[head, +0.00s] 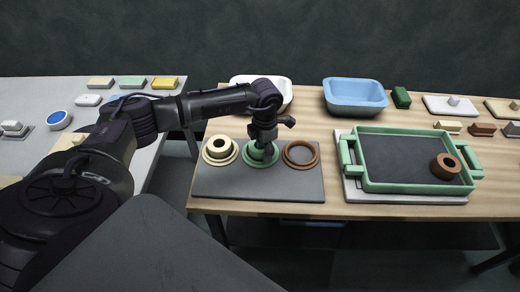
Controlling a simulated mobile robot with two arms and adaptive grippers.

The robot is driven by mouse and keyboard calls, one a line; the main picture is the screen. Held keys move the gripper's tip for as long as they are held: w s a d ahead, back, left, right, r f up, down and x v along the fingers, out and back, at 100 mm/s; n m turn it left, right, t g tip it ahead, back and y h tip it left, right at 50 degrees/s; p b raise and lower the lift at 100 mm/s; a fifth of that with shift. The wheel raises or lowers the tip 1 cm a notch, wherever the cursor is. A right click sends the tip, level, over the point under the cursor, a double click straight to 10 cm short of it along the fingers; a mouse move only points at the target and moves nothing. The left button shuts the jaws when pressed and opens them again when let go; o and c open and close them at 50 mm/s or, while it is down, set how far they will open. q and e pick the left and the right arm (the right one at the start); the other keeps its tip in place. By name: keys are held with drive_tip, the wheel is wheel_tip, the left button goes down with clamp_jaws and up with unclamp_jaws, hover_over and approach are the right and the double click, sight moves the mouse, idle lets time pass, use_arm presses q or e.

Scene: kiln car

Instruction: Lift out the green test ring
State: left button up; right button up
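A green piece (247,155) sits on a grey board between a cream one and a brown one. It looks like a round green rim, with what may be a green ring inside it. My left gripper (262,151) points straight down over its middle, with the fingers at or inside the rim. The fingers hide the centre, so I cannot tell whether they are closed on the green ring. A cream ring (219,145) with a dark hole sits in a cream rim to the left. My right gripper is not in view.
The grey board (258,186) lies on a wooden table. An empty-looking brown rim (313,161) is close on the right. A green-handled tray (410,188) holds a brown ring (447,166). White (238,82) and blue (355,97) basins stand behind.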

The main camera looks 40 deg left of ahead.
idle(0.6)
use_arm(q)
drive_tip(key=c, duration=0.6)
clamp_jaws()
drive_tip(key=shift+r, duration=0.75)
drive_tip(key=shift+r+p, duration=2.3)
drive_tip(key=shift+r, duration=1)
